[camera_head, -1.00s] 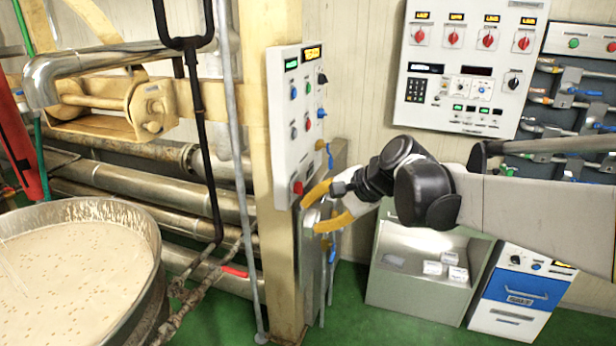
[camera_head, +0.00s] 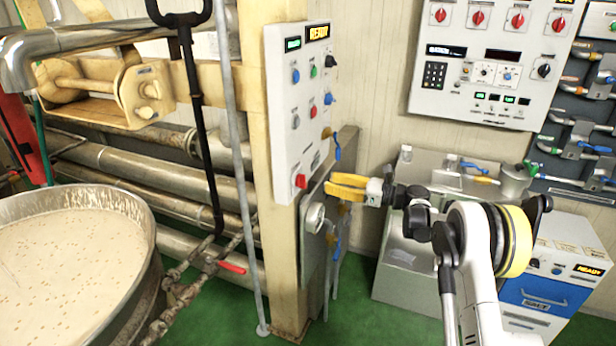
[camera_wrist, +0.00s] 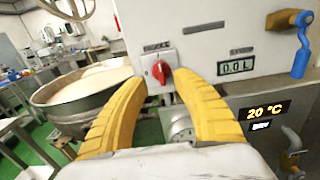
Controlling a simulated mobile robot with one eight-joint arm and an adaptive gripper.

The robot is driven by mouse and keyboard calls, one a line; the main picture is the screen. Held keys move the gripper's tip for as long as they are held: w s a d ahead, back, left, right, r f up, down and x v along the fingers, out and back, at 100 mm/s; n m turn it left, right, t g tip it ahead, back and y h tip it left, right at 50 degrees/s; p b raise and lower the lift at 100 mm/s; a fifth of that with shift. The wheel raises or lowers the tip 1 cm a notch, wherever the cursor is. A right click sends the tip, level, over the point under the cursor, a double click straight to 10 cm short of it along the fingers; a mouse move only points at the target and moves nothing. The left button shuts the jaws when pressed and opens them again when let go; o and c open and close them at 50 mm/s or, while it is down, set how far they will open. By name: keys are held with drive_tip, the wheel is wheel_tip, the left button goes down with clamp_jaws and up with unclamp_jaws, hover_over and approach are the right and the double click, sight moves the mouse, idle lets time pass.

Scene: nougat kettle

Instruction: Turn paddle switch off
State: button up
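A red rotary switch (camera_wrist: 161,71) on a white plate is straight ahead in the wrist view, on a pale panel face (camera_wrist: 215,50). Its small label is hard to read. My gripper (camera_wrist: 158,82) is open and empty, with one yellow finger either side of the switch in that view. Contact cannot be told. In the head view my gripper (camera_head: 346,187) is just right of the control panel (camera_head: 290,125), low by its edge. A red knob (camera_head: 300,181) shows at the bottom of that panel; whether it is the same switch is unclear.
A blue handle (camera_wrist: 301,48) sticks out at the right in the wrist view, beside a D.O.L display (camera_wrist: 237,67). A round gauge (camera_wrist: 180,130) lies below the switch. A large kettle (camera_head: 75,255) stands left of the yellow post (camera_head: 283,265).

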sight(303, 175)
drive_tip(key=b+x, duration=0.2)
drive_tip(key=x, duration=0.8)
clamp_jaws()
